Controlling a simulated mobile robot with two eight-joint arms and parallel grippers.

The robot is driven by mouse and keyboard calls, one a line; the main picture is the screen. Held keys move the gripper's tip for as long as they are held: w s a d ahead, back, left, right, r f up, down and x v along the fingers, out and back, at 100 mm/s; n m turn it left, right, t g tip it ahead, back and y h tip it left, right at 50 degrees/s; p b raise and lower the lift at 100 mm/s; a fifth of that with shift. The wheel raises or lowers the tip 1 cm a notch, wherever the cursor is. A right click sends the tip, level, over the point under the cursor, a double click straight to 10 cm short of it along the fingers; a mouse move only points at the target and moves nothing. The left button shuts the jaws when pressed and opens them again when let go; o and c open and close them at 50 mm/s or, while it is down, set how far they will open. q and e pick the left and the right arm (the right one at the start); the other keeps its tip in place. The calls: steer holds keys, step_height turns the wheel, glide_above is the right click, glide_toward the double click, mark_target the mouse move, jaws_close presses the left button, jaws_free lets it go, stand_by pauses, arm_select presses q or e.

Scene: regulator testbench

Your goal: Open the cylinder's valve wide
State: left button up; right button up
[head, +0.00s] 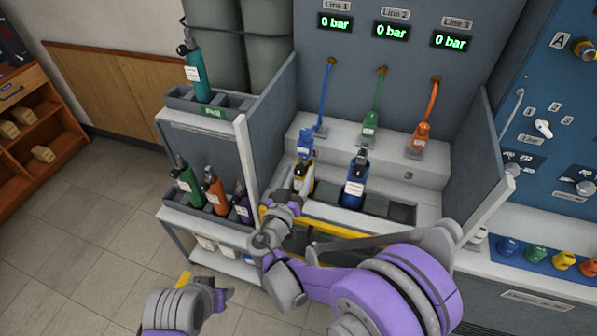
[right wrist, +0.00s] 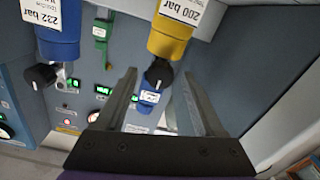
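A yellow cylinder (head: 304,179) stands in the bench rack; its label reads 200 bar in the right wrist view (right wrist: 171,38), where it appears upside down. Its black valve knob (right wrist: 158,74) appears between the fingertips of my open right gripper (right wrist: 160,82). I see no clear contact with the knob. In the head view my right gripper (head: 291,201) is at the yellow cylinder and partly hides it. A blue cylinder (head: 354,187) marked 232 bar stands to its right, with its own black knob (right wrist: 40,76). My left gripper (head: 219,297) is low at the left, its fingers unclear.
Side panels (head: 262,112) flank the bench. A left rack holds a teal cylinder (head: 196,75) and several others below. Floor at left is clear.

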jaws_close()
steer(key=shift+f+n, duration=0.1)
steer(key=shift+n, duration=0.2)
steer(key=n+b, duration=0.1)
steer(key=n, duration=0.3)
steer(key=shift+n+b, duration=0.4)
steer(key=n+b, duration=0.1)
steer(key=n, duration=0.5)
steer(key=shift+a+f+b, duration=0.1)
steer(key=shift+b, duration=0.2)
steer(key=n+b, duration=0.1)
steer(key=n, duration=0.5)
steer(key=shift+n, duration=0.3)
steer(key=n+b, duration=0.1)
steer(key=n, duration=0.4)
steer(key=shift+f+n, duration=0.1)
steer(key=shift+n, duration=0.3)
